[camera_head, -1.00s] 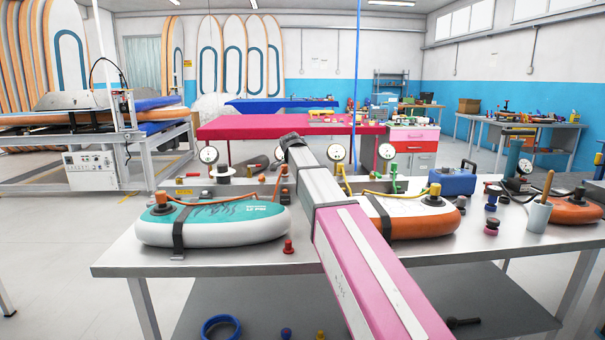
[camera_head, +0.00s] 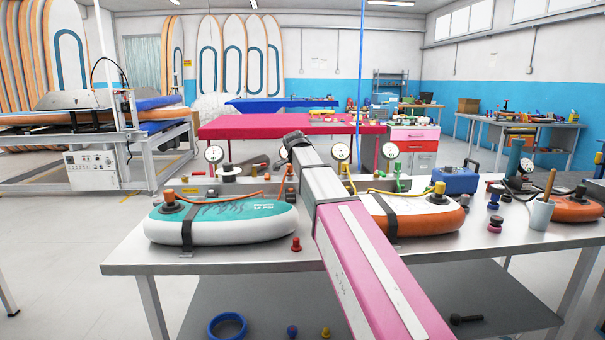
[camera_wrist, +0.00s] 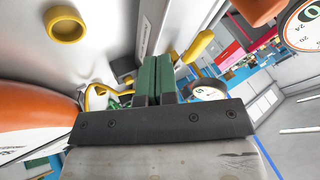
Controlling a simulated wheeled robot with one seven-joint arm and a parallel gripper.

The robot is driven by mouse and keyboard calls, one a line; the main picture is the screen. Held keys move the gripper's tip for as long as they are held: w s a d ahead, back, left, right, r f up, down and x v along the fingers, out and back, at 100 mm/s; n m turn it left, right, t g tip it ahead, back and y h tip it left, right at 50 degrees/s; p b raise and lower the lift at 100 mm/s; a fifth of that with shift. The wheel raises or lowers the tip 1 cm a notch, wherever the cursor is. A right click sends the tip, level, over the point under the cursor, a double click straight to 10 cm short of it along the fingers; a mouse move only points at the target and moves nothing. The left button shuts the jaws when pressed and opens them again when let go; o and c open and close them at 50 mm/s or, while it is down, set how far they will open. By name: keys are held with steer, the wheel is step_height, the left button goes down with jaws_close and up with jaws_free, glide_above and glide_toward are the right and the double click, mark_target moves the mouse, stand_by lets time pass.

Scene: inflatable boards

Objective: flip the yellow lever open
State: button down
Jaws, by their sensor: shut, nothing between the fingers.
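In the wrist view my gripper (camera_wrist: 156,62) is shut, its two green fingers together with nothing between them. A yellow lever (camera_wrist: 199,46) is just right of the fingertips in that view; I cannot tell whether they touch. In the head view the gripper and the lever's full shape are hidden behind my pink and grey arm. A yellow piece (camera_head: 345,170) shows just right of the arm there, by a gauge; I cannot tell if it is the lever.
A teal-and-white inflatable board (camera_head: 222,222) and an orange-and-white one (camera_head: 412,221) lie strapped on the metal bench (camera_head: 225,262). Pressure gauges (camera_head: 340,151) stand along its back. A yellow hose (camera_wrist: 93,97) and an orange board (camera_wrist: 38,115) are close to the gripper.

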steer(key=v, duration=0.8)
steer(key=shift+w+a+r, duration=0.2)
steer(key=shift+a, duration=0.15)
